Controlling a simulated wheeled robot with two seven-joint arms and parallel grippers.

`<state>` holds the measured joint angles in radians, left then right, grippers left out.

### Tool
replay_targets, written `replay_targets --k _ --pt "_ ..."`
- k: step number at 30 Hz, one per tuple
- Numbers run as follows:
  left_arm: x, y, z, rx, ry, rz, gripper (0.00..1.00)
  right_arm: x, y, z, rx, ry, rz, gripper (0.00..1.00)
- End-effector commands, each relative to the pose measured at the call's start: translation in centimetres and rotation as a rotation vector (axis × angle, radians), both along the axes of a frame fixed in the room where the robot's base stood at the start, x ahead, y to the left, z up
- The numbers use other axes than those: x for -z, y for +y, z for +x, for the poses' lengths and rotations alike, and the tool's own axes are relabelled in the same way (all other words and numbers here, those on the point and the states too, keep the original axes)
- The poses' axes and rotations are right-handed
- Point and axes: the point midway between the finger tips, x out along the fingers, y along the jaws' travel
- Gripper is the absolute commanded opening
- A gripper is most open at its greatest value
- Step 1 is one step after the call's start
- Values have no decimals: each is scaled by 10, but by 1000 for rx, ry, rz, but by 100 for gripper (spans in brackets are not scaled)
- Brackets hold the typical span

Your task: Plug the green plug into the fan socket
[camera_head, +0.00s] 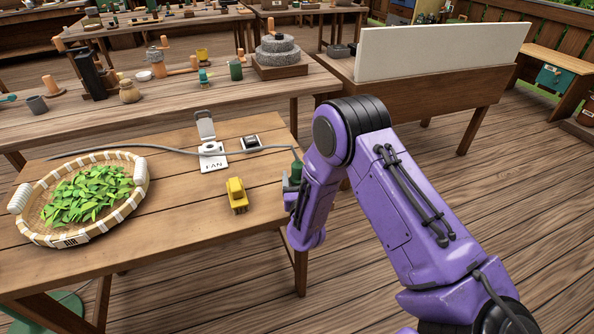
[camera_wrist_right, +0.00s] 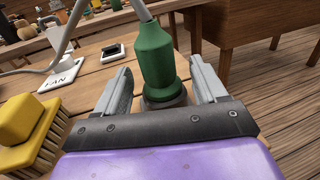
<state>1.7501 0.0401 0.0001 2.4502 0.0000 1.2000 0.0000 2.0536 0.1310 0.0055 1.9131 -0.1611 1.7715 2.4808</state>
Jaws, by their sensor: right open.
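The green plug (camera_head: 296,172) stands near the right edge of the near table, with a grey cable from its top. In the right wrist view the green plug (camera_wrist_right: 154,62) is upright on a dark round base, between the fingers of my right gripper (camera_wrist_right: 158,88). The fingers are apart, with a gap on each side of the plug. In the head view my right gripper (camera_head: 292,190) is mostly hidden by its arm. The fan socket (camera_head: 212,150) is a white unit with a raised flap, beside a FAN label (camera_head: 214,164). My left gripper is not in view.
A yellow brush (camera_head: 236,196) lies in front of the socket; it also shows in the wrist view (camera_wrist_right: 24,128). A dark switch box (camera_head: 251,142) sits right of the socket. A basket of green leaves (camera_head: 140,190) is at left. The grey cable (camera_head: 120,147) crosses the table.

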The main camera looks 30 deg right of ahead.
Motion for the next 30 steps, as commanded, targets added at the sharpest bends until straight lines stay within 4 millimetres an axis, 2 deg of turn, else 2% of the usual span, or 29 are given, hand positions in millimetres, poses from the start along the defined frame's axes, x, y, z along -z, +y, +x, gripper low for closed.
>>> replay_targets --k 3,10,11,15,16,25,26,30 --pt "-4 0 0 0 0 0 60 0 -6 13 0 1 0 71" --pt "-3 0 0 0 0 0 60 1 -6 16 -2 2 0 71" --pt "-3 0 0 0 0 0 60 1 -6 16 -2 2 0 64" --pt "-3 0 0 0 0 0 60 1 -6 16 -3 2 0 19" --pt "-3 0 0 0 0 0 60 1 -6 16 -3 2 0 14" --pt "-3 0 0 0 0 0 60 -1 -6 16 -3 1 0 14" --pt "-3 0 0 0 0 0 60 -3 -6 16 -2 0 0 7" --pt "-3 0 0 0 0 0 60 -21 -7 16 -1 -2 1 7"
